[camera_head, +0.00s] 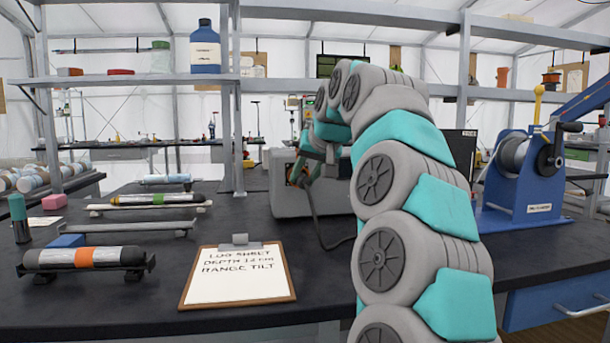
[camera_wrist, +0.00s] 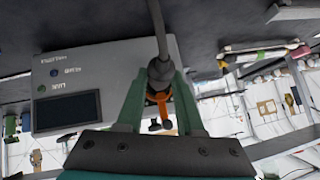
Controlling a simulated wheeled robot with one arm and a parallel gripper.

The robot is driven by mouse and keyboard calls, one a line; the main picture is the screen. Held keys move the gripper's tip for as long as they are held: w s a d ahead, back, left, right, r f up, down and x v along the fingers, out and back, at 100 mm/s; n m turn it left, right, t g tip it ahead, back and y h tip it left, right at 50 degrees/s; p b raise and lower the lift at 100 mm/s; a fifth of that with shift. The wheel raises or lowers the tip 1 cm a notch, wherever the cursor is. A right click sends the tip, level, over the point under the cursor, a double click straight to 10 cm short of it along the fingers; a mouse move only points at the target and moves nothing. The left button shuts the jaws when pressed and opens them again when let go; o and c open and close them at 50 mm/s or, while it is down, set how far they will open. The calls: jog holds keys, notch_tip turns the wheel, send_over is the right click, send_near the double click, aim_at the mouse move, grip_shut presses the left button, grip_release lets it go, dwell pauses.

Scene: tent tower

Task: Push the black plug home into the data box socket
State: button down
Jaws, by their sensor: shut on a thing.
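The grey data box (camera_head: 289,203) stands on the black bench in the head view, partly behind my arm. In the wrist view, the box (camera_wrist: 112,62) shows a dark screen and small round buttons. My gripper (camera_wrist: 162,80) is shut on the black plug (camera_wrist: 160,70), which looks dark grey there, with its cable running up out of the picture. An orange part (camera_wrist: 160,98) shows between the green fingers. In the head view my gripper (camera_head: 314,170) is at the box's front, small and partly hidden. The socket is hidden, so I cannot tell how deep the plug sits.
A clipboard (camera_head: 238,274) lies at the bench's front. Several instrument tubes on stands, one with an orange band (camera_head: 84,257), lie to the left. A blue winch (camera_head: 525,180) stands at the right. The plug's dark cable (camera_head: 320,228) hangs to the bench beside my arm.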

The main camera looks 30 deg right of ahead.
jog(key=shift+w+d+p, duration=0.1)
jog(key=shift+w+p, duration=0.2)
jog(key=shift+w, duration=0.15)
jog(key=shift+c, duration=2.3)
grip_release()
jog(key=v, duration=0.7)
jog(key=shift+s+r, duration=0.3)
